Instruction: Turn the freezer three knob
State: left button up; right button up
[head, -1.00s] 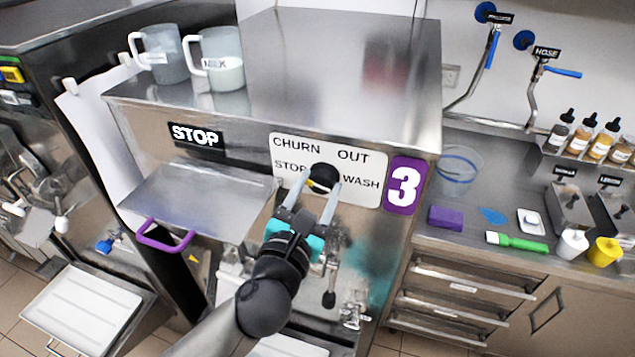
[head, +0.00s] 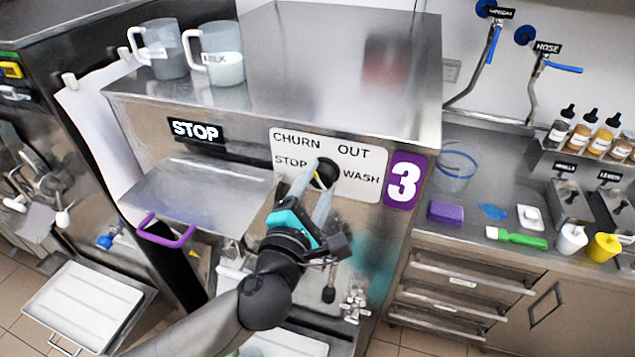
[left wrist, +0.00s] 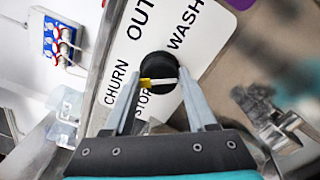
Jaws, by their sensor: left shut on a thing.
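The freezer three knob (head: 327,173) is a round black knob on a white panel (head: 360,190) lettered CHURN, OUT, STOP and WASH. The panel is beside a purple 3 sign (head: 405,181). My left gripper (head: 312,180) is at the knob, its grey fingers on either side of it. In the left wrist view the gripper (left wrist: 160,95) is shut on the knob (left wrist: 157,70). The knob's bar has a yellow end (left wrist: 146,82), on the side of the CHURN and STOP labels. My fingers partly hide the knob in the head view. My right gripper is out of view.
A tray-like metal shelf (head: 195,195) and a purple handle (head: 165,233) stick out left of my gripper. Taps (head: 353,302) are below the panel. Two jugs (head: 222,60) stand on the freezer top. A counter (head: 465,185) with small items is at right.

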pick_arm(q)
jog(key=shift+r, duration=0.1)
dwell(0.3)
jog(key=o, duration=1.1)
jog(key=shift+o, duration=1.4)
jog(key=shift+w, duration=0.1)
jog(key=b+v, duration=0.2)
jog(key=v, duration=1.3)
jog(key=shift+b, duration=0.35)
